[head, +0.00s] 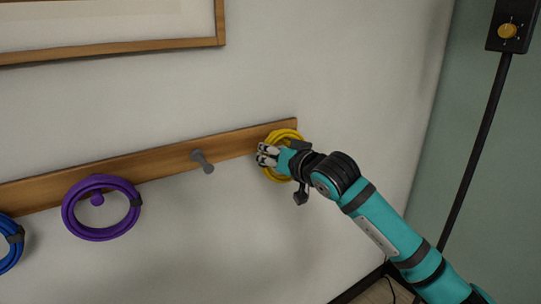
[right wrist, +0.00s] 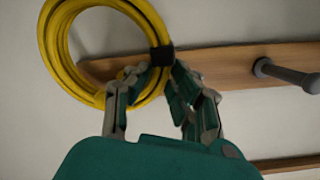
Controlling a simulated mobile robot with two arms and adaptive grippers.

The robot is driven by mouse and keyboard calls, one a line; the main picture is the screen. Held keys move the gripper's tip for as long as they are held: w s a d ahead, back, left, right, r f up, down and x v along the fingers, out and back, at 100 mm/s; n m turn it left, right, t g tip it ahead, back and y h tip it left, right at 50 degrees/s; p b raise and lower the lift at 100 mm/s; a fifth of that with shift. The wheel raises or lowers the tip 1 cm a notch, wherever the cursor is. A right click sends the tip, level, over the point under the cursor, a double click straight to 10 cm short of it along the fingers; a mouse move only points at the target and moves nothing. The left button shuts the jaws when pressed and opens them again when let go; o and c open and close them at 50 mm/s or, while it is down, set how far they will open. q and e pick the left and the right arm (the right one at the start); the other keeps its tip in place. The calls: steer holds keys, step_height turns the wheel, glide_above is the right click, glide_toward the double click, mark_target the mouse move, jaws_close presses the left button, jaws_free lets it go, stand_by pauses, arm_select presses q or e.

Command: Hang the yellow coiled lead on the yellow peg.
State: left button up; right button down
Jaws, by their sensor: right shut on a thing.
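The yellow coiled lead (head: 284,134) is at the right end of the wooden peg rail (head: 236,143), partly hidden behind my right gripper (head: 266,155). In the right wrist view, the lead (right wrist: 51,45) is a ring with a dark band. My right gripper (right wrist: 154,74) is shut on the ring near this band. The ring overlaps the rail's end in that view. I cannot make out the yellow peg; the coil and gripper may hide it. I cannot tell whether the ring is around a peg. My left gripper is not in view.
A bare grey peg (head: 202,161) stands left of the lead. A purple coil (head: 72,220) hangs on a purple peg (head: 97,199), and a blue coil (head: 9,262) is at the left edge. A picture frame (head: 130,47) is above. A black stand (head: 480,130) is at right.

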steer(key=c, duration=1.1)
jaws_free()
